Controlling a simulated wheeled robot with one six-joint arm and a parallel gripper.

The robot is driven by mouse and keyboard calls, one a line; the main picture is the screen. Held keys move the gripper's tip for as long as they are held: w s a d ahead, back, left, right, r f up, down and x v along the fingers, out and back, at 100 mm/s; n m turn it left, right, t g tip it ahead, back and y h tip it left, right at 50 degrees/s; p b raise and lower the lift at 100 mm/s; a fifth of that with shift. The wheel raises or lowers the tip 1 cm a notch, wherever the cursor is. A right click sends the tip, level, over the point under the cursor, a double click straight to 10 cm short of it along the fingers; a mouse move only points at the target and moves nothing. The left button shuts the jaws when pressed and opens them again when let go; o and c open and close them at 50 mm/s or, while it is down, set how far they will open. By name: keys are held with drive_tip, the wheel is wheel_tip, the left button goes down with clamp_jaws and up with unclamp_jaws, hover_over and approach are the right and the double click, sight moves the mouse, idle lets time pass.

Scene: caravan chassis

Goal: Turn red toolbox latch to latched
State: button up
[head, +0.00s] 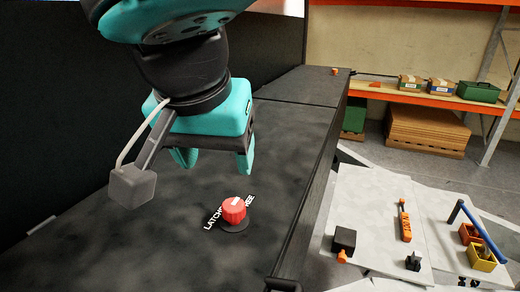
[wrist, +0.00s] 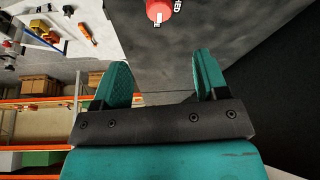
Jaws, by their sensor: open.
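The red latch knob (head: 233,210) sits on a dark round base on the black toolbox-like surface (head: 180,240). White lettering around it reads in part "LATCH", and the rest is partly hidden by the knob. A pale mark shows on top of the knob. My gripper (head: 215,162) is open and empty, above the surface and up and to the left of the knob in the head view. In the wrist view the two teal fingers of my gripper (wrist: 162,82) are spread apart, and the red knob (wrist: 158,10) shows beyond them at the top edge, partly cut off.
A smaller red-orange knob (head: 334,71) stands at the far end of the dark surface. Orange shelving (head: 420,96) stands behind.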

sight(233, 204)
drive_tip(key=p+x, duration=0.2)
drive_tip(key=x, duration=1.1)
drive_tip(key=c, duration=0.9)
